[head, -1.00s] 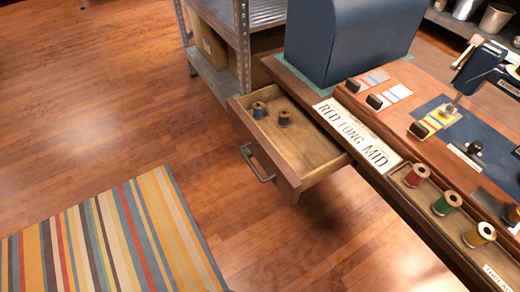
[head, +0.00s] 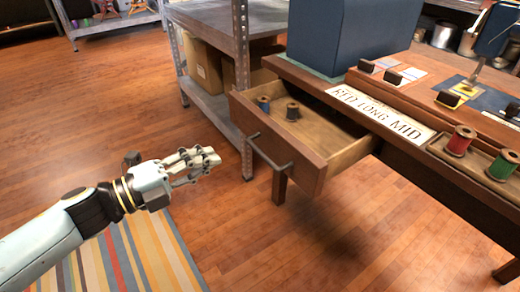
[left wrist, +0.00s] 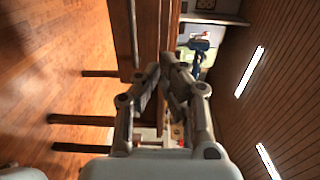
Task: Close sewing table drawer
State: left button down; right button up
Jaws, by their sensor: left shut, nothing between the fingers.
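The sewing table drawer (head: 277,146) is pulled out from the wooden sewing table (head: 424,160) in the head view. My right gripper is not in view.
A metal shelf (head: 243,90) with boxes stands behind the drawer. A blue case (head: 338,38) and spool tray (head: 468,165) sit on the table. A sign (head: 382,112) lies above the drawer. A striped rug (head: 135,255) covers floor at the lower left.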

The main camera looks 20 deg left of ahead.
aim_at(266, 135)
pick_arm(q)
jog(key=b+x, duration=0.1)
jog(key=x, duration=1.2)
jog(key=shift+w+d+r, duration=0.1)
jog(key=shift+w+d, duration=0.1)
jog(key=shift+w, duration=0.05)
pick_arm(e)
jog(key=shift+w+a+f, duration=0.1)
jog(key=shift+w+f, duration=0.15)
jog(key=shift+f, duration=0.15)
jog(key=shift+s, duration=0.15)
pick_arm(q)
jog(key=b+x, duration=0.1)
jog(key=x, duration=0.7)
jog(key=b+x, duration=0.1)
jog(key=x, duration=0.4)
jog(key=shift+s, duration=0.1)
jog(key=shift+w+d, duration=0.15)
jog(key=shift+w, duration=0.05)
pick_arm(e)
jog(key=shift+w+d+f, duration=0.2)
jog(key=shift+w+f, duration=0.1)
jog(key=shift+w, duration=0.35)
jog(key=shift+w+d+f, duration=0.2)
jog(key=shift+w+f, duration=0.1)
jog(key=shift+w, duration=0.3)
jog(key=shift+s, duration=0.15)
